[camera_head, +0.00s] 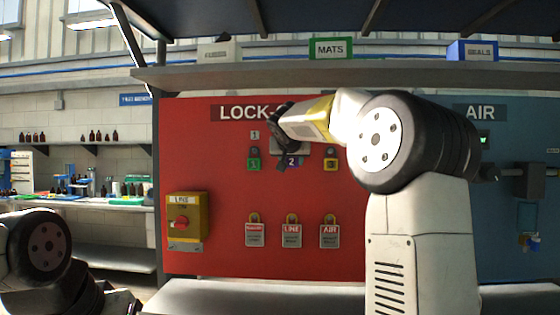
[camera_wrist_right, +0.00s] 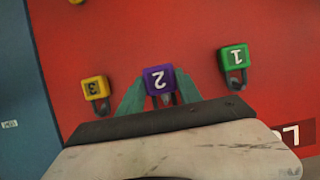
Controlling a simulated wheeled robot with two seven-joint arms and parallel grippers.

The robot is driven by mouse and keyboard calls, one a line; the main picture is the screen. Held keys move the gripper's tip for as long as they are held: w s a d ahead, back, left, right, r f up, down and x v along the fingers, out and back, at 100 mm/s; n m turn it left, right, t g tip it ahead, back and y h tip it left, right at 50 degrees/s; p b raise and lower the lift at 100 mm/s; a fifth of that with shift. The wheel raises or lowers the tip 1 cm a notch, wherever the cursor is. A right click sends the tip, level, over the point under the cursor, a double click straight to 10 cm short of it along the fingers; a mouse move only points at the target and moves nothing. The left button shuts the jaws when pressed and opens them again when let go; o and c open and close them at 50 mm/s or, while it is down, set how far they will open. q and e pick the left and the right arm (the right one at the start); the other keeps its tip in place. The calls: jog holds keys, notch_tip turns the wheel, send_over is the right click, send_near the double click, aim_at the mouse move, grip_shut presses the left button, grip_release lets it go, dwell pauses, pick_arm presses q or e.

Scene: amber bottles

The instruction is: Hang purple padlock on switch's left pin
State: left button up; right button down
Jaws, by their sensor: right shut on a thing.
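The purple padlock (camera_wrist_right: 158,80), marked 2, sits between the two fingers of my right gripper (camera_wrist_right: 160,92), which is shut on it. In the head view the purple padlock (camera_head: 292,161) shows small against the red board, just below my right gripper (camera_head: 286,149). I cannot tell whether its shackle still touches a hook. The switch (camera_head: 187,222) is a yellow box with a red knob at the board's lower left; its pins are too small to make out. My left gripper is outside the view.
A green padlock (camera_head: 254,164) and a yellow padlock (camera_head: 330,164) hang on either side of the purple one. Several tags (camera_head: 291,235) hang lower on the red board (camera_head: 225,185). A shelf (camera_head: 200,78) runs above, and a grey ledge (camera_head: 250,295) below.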

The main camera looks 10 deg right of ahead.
aim_at(292, 164)
jog(key=shift+s+a, duration=0.25)
jog(key=shift+s, duration=0.5)
jog(key=shift+s+a, duration=0.2)
jog(key=shift+s, duration=0.55)
dwell(0.3)
